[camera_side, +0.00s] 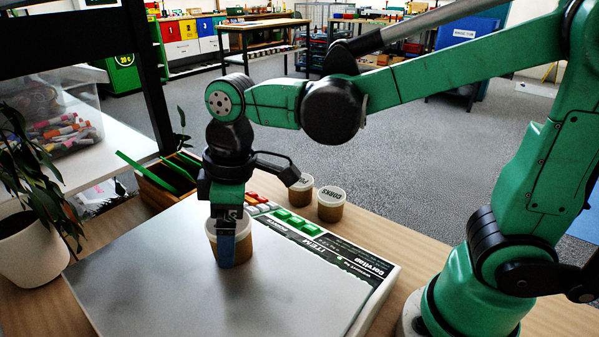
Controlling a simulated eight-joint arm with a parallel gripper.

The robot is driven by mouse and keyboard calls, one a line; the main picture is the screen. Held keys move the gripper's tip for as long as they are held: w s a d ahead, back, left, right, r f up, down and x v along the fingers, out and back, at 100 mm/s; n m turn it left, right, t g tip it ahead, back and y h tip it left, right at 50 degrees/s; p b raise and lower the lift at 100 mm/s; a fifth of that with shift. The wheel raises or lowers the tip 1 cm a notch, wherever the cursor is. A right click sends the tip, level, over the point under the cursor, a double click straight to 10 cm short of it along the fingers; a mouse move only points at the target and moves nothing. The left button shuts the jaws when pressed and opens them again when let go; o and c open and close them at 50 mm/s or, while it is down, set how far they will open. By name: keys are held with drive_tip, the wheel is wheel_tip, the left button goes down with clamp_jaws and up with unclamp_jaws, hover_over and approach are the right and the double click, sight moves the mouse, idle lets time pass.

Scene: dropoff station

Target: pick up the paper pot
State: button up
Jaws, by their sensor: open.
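The paper pot (240,248) is a tan, round cup with a pale rim. It stands upright on the grey top of a flat scale-like station in the side view. My gripper (226,238) points straight down at the pot. One blue-tipped finger shows in front of the pot's near left side. The other finger is hidden, and I cannot tell whether the fingers touch the pot. The jaws are open.
Two lidded tan jars, one (331,204) and another (300,196), stand behind the station's green-buttoned panel (300,222). A wooden box (172,181) stands at back left. A potted plant (30,250) is at far left. The grey plate's front is clear.

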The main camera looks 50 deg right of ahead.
drive_tip(key=c, duration=1.5)
drive_tip(key=shift+r, duration=0.1)
